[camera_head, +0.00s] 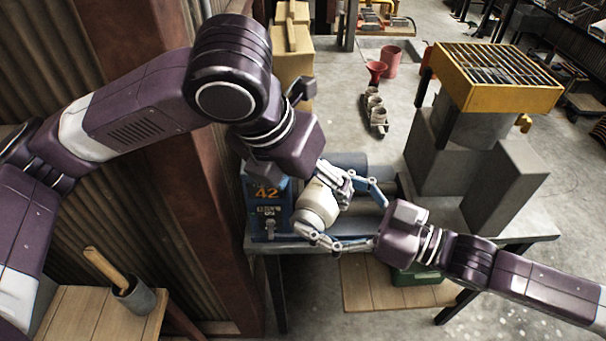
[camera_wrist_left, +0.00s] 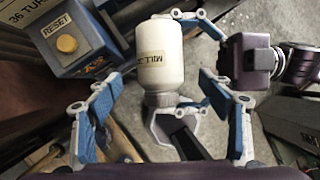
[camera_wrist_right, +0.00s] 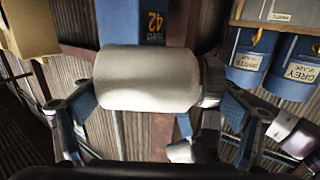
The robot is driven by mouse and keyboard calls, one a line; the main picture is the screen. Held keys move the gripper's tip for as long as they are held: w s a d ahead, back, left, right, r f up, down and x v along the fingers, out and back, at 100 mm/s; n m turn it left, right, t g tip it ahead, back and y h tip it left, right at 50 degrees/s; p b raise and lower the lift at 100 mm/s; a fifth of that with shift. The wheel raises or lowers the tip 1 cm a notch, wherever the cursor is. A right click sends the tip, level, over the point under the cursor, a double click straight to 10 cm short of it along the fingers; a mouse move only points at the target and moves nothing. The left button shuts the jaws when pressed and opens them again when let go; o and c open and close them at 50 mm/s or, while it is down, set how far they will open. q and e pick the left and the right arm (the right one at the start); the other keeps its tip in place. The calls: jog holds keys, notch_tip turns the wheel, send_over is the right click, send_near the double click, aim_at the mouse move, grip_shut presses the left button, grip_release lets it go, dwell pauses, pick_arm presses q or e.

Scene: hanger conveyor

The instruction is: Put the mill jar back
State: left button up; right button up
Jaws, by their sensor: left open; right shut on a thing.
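In the right wrist view the jar (camera_wrist_right: 150,80) lies across between the fingers. My left gripper (camera_wrist_left: 158,112) is open, with the jar's neck end between and beyond its fingers. In the head view, the left gripper partly hides the jar.
The blue box (camera_head: 267,205) marked 42 stands on the bench's left end; a yellow RESET button (camera_wrist_left: 67,44) shows on it. Grey rollers (camera_head: 352,200) lie beside it. A grey machine with a yellow grated top (camera_head: 497,75) stands at right. A side table (camera_head: 85,318) is lower left.

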pick_arm(q)
jog(key=x, duration=0.7)
jog(key=shift+d, duration=0.1)
pick_arm(e)
jog(key=shift+r, duration=0.2)
pick_arm(q)
jog(key=shift+c, duration=0.4)
jog(key=c, duration=1.8)
jog(key=shift+r, duration=0.1)
jog(key=shift+c, duration=0.4)
pick_arm(e)
jog(key=o, duration=1.7)
jog(key=shift+o, duration=0.6)
jog(key=shift+d+f, duration=0.1)
jog(key=shift+f, duration=0.05)
